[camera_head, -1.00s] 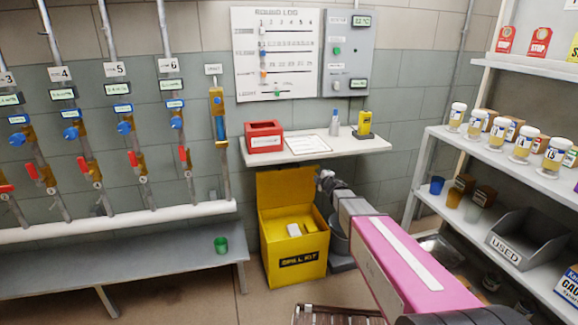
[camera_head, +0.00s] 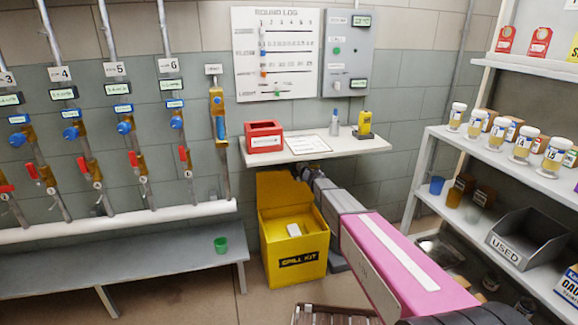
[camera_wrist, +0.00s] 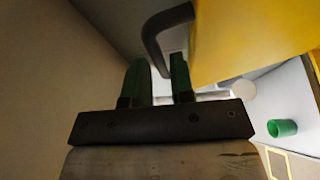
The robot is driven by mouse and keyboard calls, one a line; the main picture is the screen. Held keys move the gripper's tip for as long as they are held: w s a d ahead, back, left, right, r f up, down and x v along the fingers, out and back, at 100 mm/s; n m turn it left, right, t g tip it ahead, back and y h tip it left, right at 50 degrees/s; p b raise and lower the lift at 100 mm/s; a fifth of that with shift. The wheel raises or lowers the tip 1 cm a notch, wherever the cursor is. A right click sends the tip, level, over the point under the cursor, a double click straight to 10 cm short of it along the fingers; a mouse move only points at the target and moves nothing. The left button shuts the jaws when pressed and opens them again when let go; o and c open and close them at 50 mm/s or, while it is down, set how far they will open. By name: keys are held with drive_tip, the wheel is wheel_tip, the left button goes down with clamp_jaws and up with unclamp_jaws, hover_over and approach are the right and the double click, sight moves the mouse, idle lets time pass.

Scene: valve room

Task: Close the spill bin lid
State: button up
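The yellow spill bin (camera_head: 300,270), marked SPILL KIT, stands on the floor under the wall shelf. Its lid (camera_head: 282,188) is open and stands up at the back; a small white item (camera_head: 294,230) shows inside.
The wall shelf (camera_head: 355,148) above holds a red box (camera_head: 263,137) and a yellow device (camera_head: 364,125). A grey bench (camera_head: 120,268) with a green cup (camera_head: 221,245) is to the left. A white shelf rack (camera_head: 520,175) is on the right.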

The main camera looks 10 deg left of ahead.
drive_tip(key=shift+x, duration=1.4)
drive_tip(key=shift+c, duration=0.4)
clamp_jaws()
drive_tip(key=shift+d, duration=0.1)
drive_tip(key=shift+s, duration=0.15)
